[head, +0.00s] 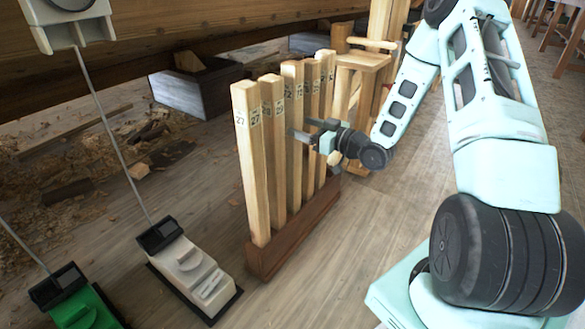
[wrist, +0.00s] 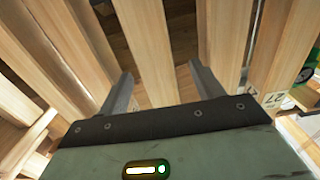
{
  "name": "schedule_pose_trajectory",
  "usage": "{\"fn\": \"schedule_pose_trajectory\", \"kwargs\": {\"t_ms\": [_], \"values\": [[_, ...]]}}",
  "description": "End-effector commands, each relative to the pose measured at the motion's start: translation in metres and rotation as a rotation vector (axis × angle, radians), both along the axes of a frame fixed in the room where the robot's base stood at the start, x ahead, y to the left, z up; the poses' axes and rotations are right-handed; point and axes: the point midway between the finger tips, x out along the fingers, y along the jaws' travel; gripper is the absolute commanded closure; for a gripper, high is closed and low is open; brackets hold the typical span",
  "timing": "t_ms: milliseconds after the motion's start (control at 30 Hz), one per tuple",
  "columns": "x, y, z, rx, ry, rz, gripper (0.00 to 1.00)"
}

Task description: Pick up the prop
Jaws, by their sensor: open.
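The props are several pale wooden posts (head: 250,165) standing upright in a row in a brown wooden rack (head: 268,258), with number labels near their tops. The nearest post is labelled 27; its label also shows on a post (wrist: 285,55) at the right in the wrist view. My gripper (head: 307,130) is at the right side of the row, level with the upper part of the posts. Its jaws are open. In the wrist view one post (wrist: 150,50) runs between the two fingers (wrist: 160,72), with gaps on both sides. I cannot tell whether a finger touches it.
A white clamp-like block (head: 190,268) and a green one (head: 78,305) stand on the floor at the left, with thin rods rising from them. A dark box (head: 195,88) and a wooden stool-like piece (head: 362,62) are behind.

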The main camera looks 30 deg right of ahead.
Motion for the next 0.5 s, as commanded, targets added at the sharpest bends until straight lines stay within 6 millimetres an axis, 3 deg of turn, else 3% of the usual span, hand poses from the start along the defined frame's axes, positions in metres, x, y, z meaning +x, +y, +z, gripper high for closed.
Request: {"fn": "schedule_pose_trajectory", "kwargs": {"t_ms": [300,500], "values": [[0.040,0.010,-0.004,-0.002,-0.004,0.003,0.34],[0.048,0.013,-0.001,-0.001,-0.001,0.001,0.34]]}}
